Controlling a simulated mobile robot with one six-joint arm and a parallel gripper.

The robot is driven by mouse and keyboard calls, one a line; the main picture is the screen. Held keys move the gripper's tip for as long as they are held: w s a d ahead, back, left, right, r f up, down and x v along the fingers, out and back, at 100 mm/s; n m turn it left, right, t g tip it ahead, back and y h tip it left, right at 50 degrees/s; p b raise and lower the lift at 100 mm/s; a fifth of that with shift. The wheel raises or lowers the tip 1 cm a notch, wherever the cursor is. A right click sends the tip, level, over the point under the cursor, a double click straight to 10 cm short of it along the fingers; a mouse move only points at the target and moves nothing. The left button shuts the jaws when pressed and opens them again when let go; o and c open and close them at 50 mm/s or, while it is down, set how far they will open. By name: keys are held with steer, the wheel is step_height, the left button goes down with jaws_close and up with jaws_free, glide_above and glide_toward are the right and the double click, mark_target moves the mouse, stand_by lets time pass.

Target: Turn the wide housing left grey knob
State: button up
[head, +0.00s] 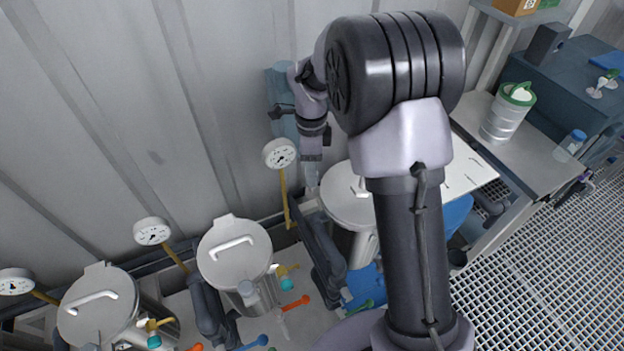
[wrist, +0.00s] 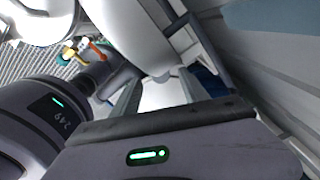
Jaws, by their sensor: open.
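A blue-grey housing (head: 279,88) stands against the wall in the head view, partly hidden behind my wrist. A dark grey knob-like part (head: 281,112) sticks out to the left at its front; I cannot tell for sure that it is the left knob. My gripper (head: 312,178) hangs below my wrist, pointing down, and seems apart from that part. In the wrist view my gripper's two fingers (wrist: 156,97) are spread, with only a pale surface seen between them. No grey knob can be made out in the wrist view.
Lidded white vessels (head: 234,250) stand along the wall, with a round gauge (head: 280,153) near my gripper. Dark pipes (head: 324,245) and orange, blue and yellow handles lie low between them. A bench (head: 535,150) with a tin (head: 508,112) is at right.

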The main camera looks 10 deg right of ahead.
step_height(320, 180, down, 4)
steer(key=shift+r, duration=0.2)
jaws_close()
steer(key=shift+n, duration=0.7)
jaws_free()
step_height(320, 180, up, 18)
steer(key=p, duration=0.4)
steer(key=shift+f+p, duration=0.2)
steer(key=shift+p, duration=0.1)
